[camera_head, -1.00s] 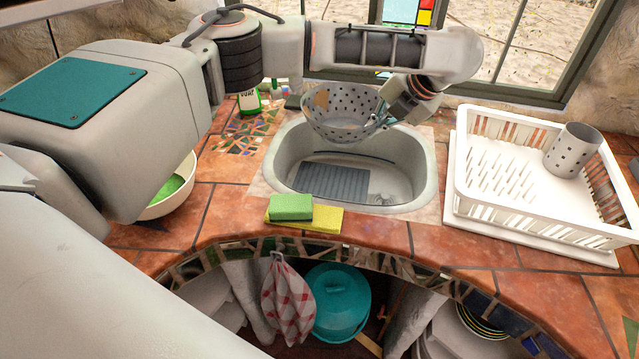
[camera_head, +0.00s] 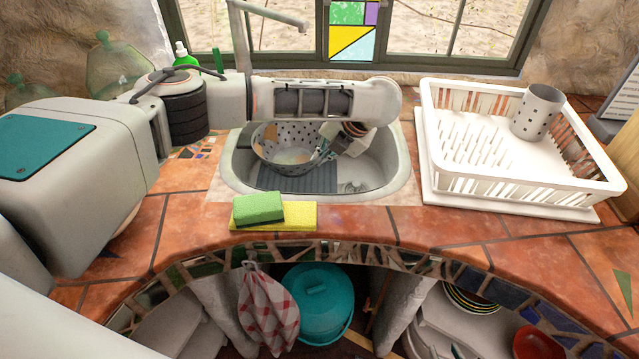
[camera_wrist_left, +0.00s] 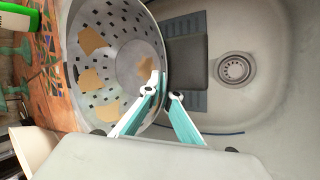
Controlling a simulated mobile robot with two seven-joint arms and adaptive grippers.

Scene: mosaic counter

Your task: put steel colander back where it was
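The steel colander (camera_head: 270,152) is a perforated grey bowl, held tilted over the left part of the sink (camera_head: 385,180). It also fills the left of the left wrist view (camera_wrist_left: 115,45), with tan patches on its inside. My left gripper (camera_head: 322,155) reaches it from the right and is shut on its rim. In the left wrist view its two teal fingers (camera_wrist_left: 162,92) close on either side of the rim. The colander's underside is hidden, so I cannot tell whether it touches the sink. I see no right gripper in these views.
A white dish rack (camera_head: 470,185) with a steel cup (camera_head: 537,112) stands right of the sink. A green sponge (camera_head: 259,208) and yellow cloth (camera_head: 303,215) lie at the front edge. A green bottle (camera_head: 185,57) stands back left. The front-right counter tiles are clear.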

